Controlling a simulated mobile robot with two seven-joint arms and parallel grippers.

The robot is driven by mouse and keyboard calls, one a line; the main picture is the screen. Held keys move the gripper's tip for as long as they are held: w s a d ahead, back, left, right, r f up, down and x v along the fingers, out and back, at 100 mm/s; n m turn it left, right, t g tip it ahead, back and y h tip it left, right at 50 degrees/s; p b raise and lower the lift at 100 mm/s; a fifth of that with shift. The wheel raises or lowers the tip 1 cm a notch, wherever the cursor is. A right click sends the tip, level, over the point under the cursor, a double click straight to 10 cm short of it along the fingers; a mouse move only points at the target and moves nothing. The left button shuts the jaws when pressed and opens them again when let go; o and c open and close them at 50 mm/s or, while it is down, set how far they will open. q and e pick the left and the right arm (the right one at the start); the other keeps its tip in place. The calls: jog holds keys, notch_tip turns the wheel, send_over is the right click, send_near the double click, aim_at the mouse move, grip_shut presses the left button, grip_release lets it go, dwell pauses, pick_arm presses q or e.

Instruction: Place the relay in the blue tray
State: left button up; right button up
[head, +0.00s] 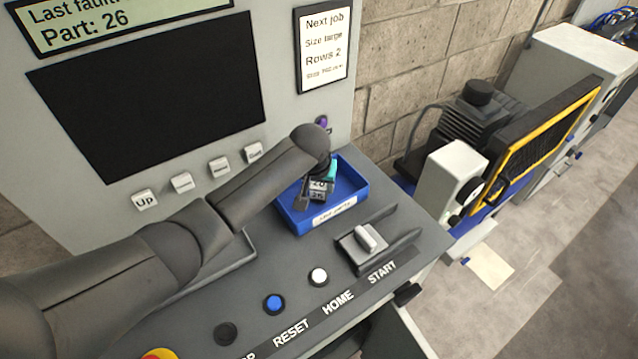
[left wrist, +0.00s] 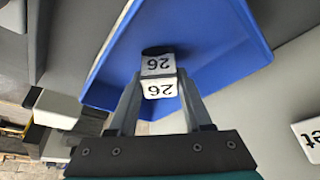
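The relay (head: 318,190) is a small pale block marked 26. It is inside the outline of the blue tray (head: 350,207), which has a white label on its front wall. My left gripper (head: 313,187) reaches down over the tray and is shut on the relay. In the left wrist view the relay (left wrist: 158,77) sits between the two fingertips (left wrist: 158,84), with the blue tray (left wrist: 215,35) behind it. A dark patch shows at the relay's far end. I cannot tell whether the relay touches the tray floor. My right gripper is not in view.
The tray stands on a grey console with a blue button (head: 273,304), a white button (head: 318,277) and a sliding switch (head: 366,240) in front. A panel with a dark screen (head: 150,95) rises behind. Machinery (head: 480,125) stands to the right.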

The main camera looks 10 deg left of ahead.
pick_arm(q)
jog(key=o, duration=0.4)
jog(key=shift+o, duration=0.2)
jog(key=shift+r, duration=0.25)
jog(key=p+v, duration=0.2)
jog(key=v, duration=1)
